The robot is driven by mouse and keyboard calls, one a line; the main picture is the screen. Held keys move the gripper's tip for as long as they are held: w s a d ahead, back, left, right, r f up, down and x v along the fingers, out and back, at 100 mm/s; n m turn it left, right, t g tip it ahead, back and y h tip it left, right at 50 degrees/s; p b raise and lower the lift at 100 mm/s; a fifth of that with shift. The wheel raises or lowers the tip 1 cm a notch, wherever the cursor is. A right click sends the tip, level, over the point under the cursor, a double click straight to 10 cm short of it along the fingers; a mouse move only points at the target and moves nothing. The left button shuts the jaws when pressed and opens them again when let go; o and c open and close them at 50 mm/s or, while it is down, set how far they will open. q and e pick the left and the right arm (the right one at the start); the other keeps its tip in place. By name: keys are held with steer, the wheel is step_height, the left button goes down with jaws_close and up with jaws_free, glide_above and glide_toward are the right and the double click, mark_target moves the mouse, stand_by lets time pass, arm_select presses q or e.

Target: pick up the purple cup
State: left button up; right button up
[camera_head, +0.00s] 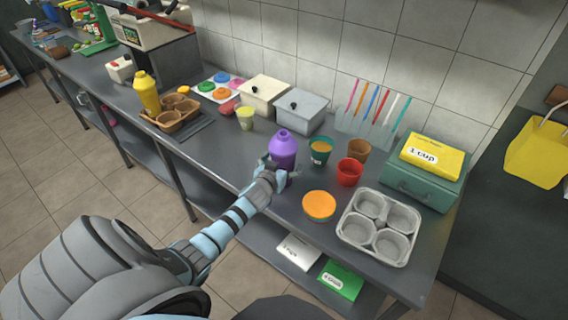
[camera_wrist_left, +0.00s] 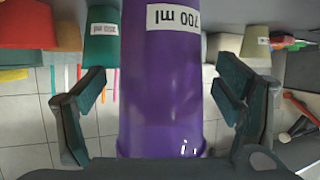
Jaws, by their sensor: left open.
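The purple cup (camera_head: 283,148) is a tall shaker-like vessel with a narrower top, upright on the grey counter. In the left wrist view the purple cup (camera_wrist_left: 160,90) fills the middle, with a "700 ml" label. My left gripper (camera_head: 272,168) is at the near side of the cup. In the wrist view my left gripper (camera_wrist_left: 165,95) is open, with one finger on each side of the cup and gaps between. The far side of the cup is hidden. My right gripper does not show.
A green cup (camera_head: 320,152), a red cup (camera_head: 349,172) and a brown cup (camera_head: 357,149) stand right of the purple cup. An orange-topped stack (camera_head: 319,205) and a grey cup tray (camera_head: 379,228) are nearer the front right. Lidded containers (camera_head: 301,110) stand behind.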

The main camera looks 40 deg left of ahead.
arm_select(q)
steer(key=shift+x, duration=1)
steer(key=c, duration=1.8)
